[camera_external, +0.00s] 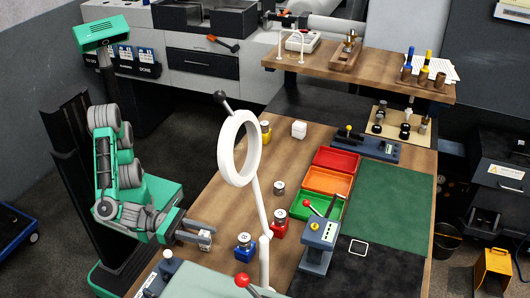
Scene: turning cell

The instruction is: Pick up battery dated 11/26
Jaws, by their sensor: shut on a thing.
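My gripper (205,239) is low at the near left edge of the wooden bench (218,212), left of a blue block with a round top (244,248). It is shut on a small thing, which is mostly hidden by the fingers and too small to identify. No date, 11/26 or other, can be read at this size. I cannot tell which thing in view is the battery.
A white ring lamp (226,150) on a stand rises right of my gripper. A small dark cylinder (279,187), a red block (280,230), red, orange and green trays (337,159) and a lever press (320,235) stand beyond. The green mat (390,205) is clear.

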